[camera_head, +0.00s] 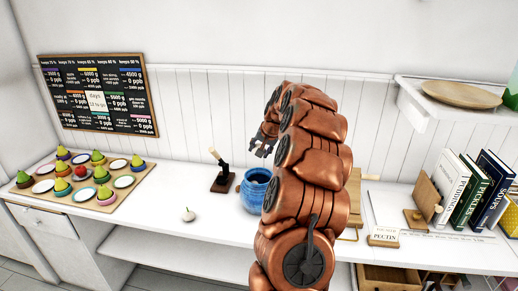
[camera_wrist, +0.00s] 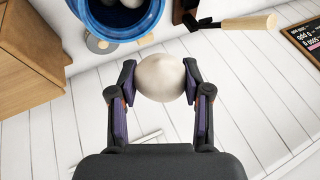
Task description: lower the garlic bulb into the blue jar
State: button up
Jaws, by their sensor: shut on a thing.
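A pale, rounded garlic bulb (camera_wrist: 162,76) is between the fingertips of my gripper (camera_wrist: 160,82) in the wrist view, with both fingers pressed to its sides. My gripper (camera_head: 264,143) also shows in the head view, raised above the counter behind my arm; the held bulb cannot be made out there. The blue jar (camera_head: 253,190) stands upright and open on the counter, partly covered by my arm. In the wrist view, the jar (camera_wrist: 101,31) is at the upper left, apart from the held bulb, with whitish round things inside. Another garlic bulb (camera_head: 188,215) lies on the counter left of the jar.
A dark block with an upright handle (camera_head: 222,178) stands just left of the jar. A tray (camera_head: 47,206) of colored items and dishes is at the left. Books (camera_head: 470,190) and a wooden stand (camera_head: 424,200) are at the right.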

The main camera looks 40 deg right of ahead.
jog(key=b, duration=0.1)
send_near(260, 173)
jog(key=shift+w+a+f, duration=0.35)
jog(key=shift+f, duration=0.55)
jog(key=shift+w+a+f, duration=0.35)
jog(key=shift+f, duration=0.6)
jog(key=shift+w+a+f, duration=0.3)
jog(key=shift+a+f, duration=0.05)
jog(key=shift+f, duration=0.55)
jog(key=o, duration=1.2)
jog(key=shift+o, duration=0.2)
jog(key=shift+r, duration=0.1)
jog(key=shift+r, duration=3.5)
